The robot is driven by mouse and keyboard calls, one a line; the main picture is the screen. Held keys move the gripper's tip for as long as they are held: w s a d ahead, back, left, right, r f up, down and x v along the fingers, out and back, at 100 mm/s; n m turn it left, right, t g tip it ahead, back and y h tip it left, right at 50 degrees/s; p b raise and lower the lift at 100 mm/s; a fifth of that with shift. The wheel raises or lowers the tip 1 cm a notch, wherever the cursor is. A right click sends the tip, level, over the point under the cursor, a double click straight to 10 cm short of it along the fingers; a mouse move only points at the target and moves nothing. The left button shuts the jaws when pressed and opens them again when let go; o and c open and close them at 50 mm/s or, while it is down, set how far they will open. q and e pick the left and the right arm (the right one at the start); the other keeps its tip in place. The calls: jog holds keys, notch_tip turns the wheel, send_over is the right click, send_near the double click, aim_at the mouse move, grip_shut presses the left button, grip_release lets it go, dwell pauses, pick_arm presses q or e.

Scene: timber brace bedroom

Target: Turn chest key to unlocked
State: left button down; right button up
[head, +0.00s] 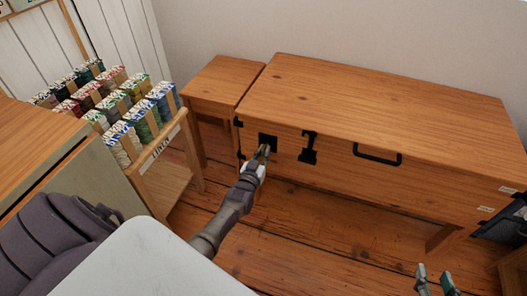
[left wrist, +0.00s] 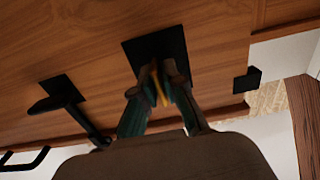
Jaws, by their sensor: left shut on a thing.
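The wooden chest (head: 375,95) stands against the wall with its lid down. A black square lock plate (head: 267,139) is on its front near the left end. My left gripper (head: 264,150) is right at this plate. In the left wrist view its fingers (left wrist: 164,72) are shut on a yellowish key (left wrist: 160,88), in front of the black plate (left wrist: 150,47). The key's far end and any keyhole are hidden by the fingers, and its turned angle cannot be read. My right gripper (head: 434,279) is open and empty at the bottom right, away from the chest.
A black hasp (head: 309,147) and a black handle (head: 377,155) are on the chest front. A small wooden side table (head: 222,82) stands left of it. A rack of yarn-like rolls (head: 145,120) and a cabinet (head: 75,190) are further left. Floor (head: 335,235) before the chest is clear.

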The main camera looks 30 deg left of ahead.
pick_arm(q)
jog(key=shift+f, duration=0.1)
dwell(0.4)
jog(key=c, duration=1.3)
grip_release()
jog(key=v, duration=1.2)
